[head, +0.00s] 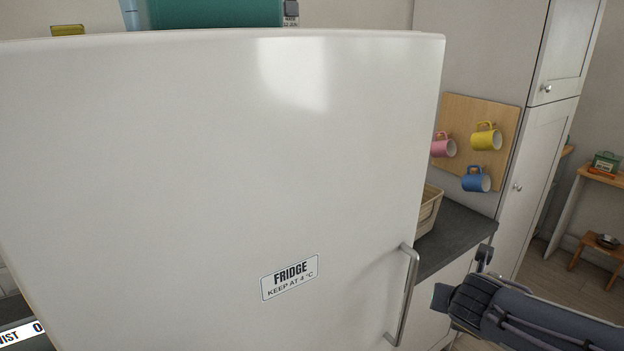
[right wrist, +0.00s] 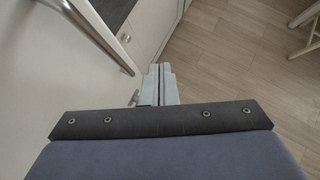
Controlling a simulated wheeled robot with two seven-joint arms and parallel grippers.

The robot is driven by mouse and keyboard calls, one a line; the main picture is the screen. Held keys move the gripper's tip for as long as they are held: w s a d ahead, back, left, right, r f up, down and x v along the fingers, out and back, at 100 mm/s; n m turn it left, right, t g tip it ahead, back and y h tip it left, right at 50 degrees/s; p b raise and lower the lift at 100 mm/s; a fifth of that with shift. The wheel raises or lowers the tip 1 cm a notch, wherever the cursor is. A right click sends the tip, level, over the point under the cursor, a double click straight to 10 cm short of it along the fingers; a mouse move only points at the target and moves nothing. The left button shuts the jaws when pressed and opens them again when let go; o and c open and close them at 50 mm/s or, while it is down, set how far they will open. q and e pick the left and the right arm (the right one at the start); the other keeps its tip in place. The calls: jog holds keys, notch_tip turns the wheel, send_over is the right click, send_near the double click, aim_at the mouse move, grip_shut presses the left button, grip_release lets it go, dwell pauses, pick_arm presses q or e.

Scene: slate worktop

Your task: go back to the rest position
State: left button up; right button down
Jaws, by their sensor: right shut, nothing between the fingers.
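My right gripper (head: 440,297) is at the lower right of the head view, just right of the fridge handle (head: 404,300) and apart from it. In the right wrist view its two pale fingers (right wrist: 160,84) are together with nothing between them. The handle also shows at the upper left of that view (right wrist: 101,36). My left gripper is not in view.
A white fridge (head: 200,170) fills most of the head view, close to me. Behind it are a dark worktop (head: 462,236), a beige basket (head: 429,212) and a pegboard (head: 485,112) with mugs. Clear wooden floor (right wrist: 235,60) lies right of my right gripper.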

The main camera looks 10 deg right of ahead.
jog(key=s+a+f+m+y, duration=0.1)
jog(key=s+a+m+y, duration=0.3)
jog(key=s+a+m, duration=0.4)
jog(key=s+a+f+m+g+y+b, duration=0.1)
jog(key=s+a+m+y, duration=0.4)
jog(key=m, duration=1.7)
jog(key=s+a+f, duration=0.1)
jog(key=s+a, duration=0.2)
jog(key=a, duration=0.2)
jog(key=shift+a, duration=0.1)
